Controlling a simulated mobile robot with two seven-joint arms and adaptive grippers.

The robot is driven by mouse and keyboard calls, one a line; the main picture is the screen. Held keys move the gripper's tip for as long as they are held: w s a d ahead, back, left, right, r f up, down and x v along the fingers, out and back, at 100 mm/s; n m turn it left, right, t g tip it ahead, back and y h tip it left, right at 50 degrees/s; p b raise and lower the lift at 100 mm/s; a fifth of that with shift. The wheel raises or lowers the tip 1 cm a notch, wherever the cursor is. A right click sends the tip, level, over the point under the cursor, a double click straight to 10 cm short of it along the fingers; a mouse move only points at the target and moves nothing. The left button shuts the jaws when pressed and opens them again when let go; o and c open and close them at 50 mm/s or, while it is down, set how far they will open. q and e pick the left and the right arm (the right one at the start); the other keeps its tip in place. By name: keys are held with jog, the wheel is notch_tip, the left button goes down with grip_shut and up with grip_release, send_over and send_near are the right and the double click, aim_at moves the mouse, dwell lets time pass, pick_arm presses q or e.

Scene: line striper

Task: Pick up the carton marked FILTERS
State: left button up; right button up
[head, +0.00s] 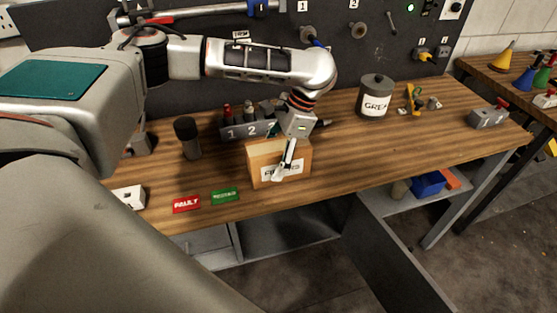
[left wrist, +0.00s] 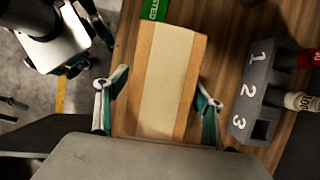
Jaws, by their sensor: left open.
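The carton marked FILTERS (head: 261,153) is a tan box standing on the wooden bench, in front of the numbered holder. My left gripper (head: 285,171) is at the carton in the head view and partly covers its label. In the left wrist view the carton's top (left wrist: 169,72), with a pale strip along it, lies between the two spread fingers of the left gripper (left wrist: 160,92). A narrow gap shows on each side. The left gripper is open. What looks like my right gripper (left wrist: 86,46) shows at the top left of the left wrist view; its opening is unclear.
The grey holder (head: 247,130) marked 1 2 3 stands close behind the carton. A red FAULT card (head: 186,204) and a green card (head: 225,196) lie to its left. A dark cylinder (head: 187,138) and a GREASE tin (head: 375,97) stand farther off.

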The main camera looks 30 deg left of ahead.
pick_arm(q)
jog(key=shift+s+a+f, duration=0.15)
jog(key=shift+f, duration=0.3)
jog(key=shift+f, duration=0.25)
dwell(0.3)
jog(key=c, duration=1.5)
